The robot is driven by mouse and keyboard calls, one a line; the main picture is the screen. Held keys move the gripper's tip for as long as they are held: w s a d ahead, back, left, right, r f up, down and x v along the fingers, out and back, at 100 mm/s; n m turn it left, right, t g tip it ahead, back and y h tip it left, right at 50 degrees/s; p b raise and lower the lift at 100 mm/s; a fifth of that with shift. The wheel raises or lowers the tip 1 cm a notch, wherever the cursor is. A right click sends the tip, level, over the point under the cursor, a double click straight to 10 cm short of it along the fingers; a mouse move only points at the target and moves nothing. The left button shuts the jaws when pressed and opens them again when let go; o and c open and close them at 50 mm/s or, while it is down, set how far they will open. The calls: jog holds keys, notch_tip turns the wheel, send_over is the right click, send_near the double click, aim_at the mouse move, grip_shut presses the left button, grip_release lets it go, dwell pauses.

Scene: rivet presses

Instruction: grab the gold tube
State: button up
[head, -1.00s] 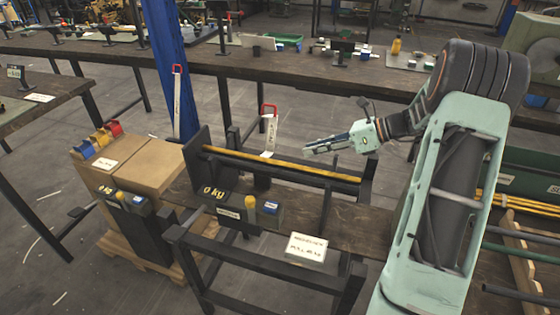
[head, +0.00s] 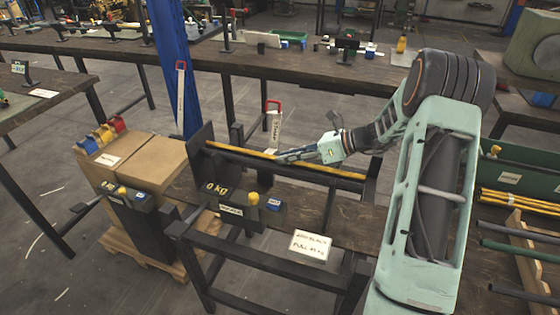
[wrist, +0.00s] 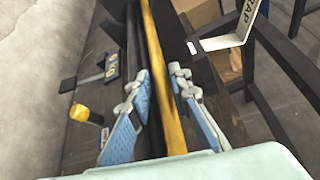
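The gold tube (head: 238,150) lies lengthwise along a dark rack on the workbench, running from the upright dark plate (head: 200,148) toward the right. My gripper (head: 281,158) is at the middle of the tube, reaching in from the right. In the wrist view, the tube (wrist: 160,62) runs between the two blue-padded fingers of my gripper (wrist: 154,84). The fingers are open, with a gap visible on each side of the tube. The near part of the tube is hidden by my gripper's pale body in the wrist view.
A block marked "0 kg" with a yellow knob (head: 253,198) stands in front of the rack. A white sign (head: 311,245) is at the bench front. A red-topped strap tag (head: 273,120) stands behind the tube. Cardboard boxes (head: 152,165) are at left; yellow tubes (head: 515,200) at right.

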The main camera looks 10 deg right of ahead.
grip_shut()
dwell(0.3)
